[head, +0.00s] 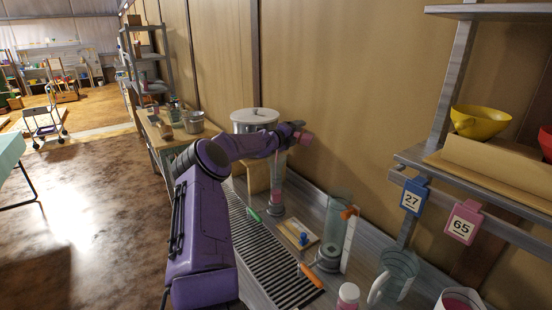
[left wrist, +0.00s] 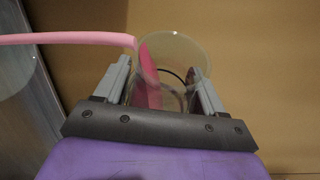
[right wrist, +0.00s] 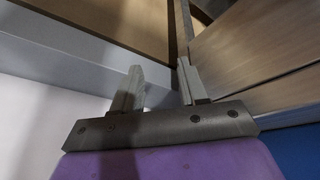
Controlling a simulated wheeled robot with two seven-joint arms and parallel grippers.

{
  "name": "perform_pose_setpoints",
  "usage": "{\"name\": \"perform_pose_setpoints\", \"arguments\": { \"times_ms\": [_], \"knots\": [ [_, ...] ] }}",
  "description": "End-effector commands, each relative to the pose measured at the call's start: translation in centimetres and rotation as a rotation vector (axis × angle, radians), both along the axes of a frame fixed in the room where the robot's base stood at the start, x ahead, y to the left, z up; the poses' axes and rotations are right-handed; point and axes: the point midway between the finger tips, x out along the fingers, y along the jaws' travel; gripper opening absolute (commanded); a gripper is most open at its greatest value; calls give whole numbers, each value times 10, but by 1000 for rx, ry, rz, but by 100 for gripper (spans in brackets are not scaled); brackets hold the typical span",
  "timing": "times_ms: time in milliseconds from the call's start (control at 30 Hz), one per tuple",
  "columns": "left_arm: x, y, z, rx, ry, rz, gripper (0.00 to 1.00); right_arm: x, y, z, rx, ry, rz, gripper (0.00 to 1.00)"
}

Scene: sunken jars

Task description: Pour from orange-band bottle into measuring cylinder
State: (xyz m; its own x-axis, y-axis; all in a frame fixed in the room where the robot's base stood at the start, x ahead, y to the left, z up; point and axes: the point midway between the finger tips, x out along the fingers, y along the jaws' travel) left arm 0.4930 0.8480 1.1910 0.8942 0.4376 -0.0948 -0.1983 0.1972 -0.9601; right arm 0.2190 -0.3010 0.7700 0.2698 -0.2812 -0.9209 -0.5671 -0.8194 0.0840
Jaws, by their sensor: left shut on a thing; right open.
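My left gripper (head: 292,131) is shut on a clear round vessel (left wrist: 180,52) with pink liquid inside; no orange band shows on it. The left wrist view shows it between the fingers of my left gripper (left wrist: 163,72). A pink stream (left wrist: 70,38) runs from its mouth toward the left of that view. In the head view the held vessel is small and tilted, above a slim clear measuring cylinder (head: 277,187) with pink liquid low inside. My right gripper (right wrist: 160,76) is open and empty in the right wrist view.
A tall clear vessel (head: 338,222), a clear jug (head: 394,275) and a pink-filled container (head: 460,300) stand on the bench. A slatted grate (head: 262,250) lies along its front. A steel pot (head: 254,120) stands behind. Shelves with a yellow bowl (head: 481,121) are at right.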

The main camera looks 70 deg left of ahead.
Motion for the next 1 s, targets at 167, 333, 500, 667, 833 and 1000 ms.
{"name": "perform_pose_setpoints", "arguments": {
  "times_ms": [167, 333, 500, 667, 833, 1000],
  "knots": [
    [0, 0, 4, -17, -19, 0, 23, 0, 0, 5, 0, 0, 0, 43],
    [0, 0, 5, -33, -37, 0, 23, 0, 0, 8, 0, 0, 0, 43],
    [0, 1, 6, -49, -53, -1, 23, 0, 0, 11, 0, 0, 0, 43],
    [0, 1, 8, -64, -68, -1, 23, 0, 0, 14, 0, 0, 0, 43],
    [0, 1, 9, -80, -83, 0, 23, 0, 0, 18, 0, 0, 0, 43],
    [-1, 1, 10, -95, -98, 0, 23, 0, 0, 21, 0, 0, 0, 43]
  ]
}}
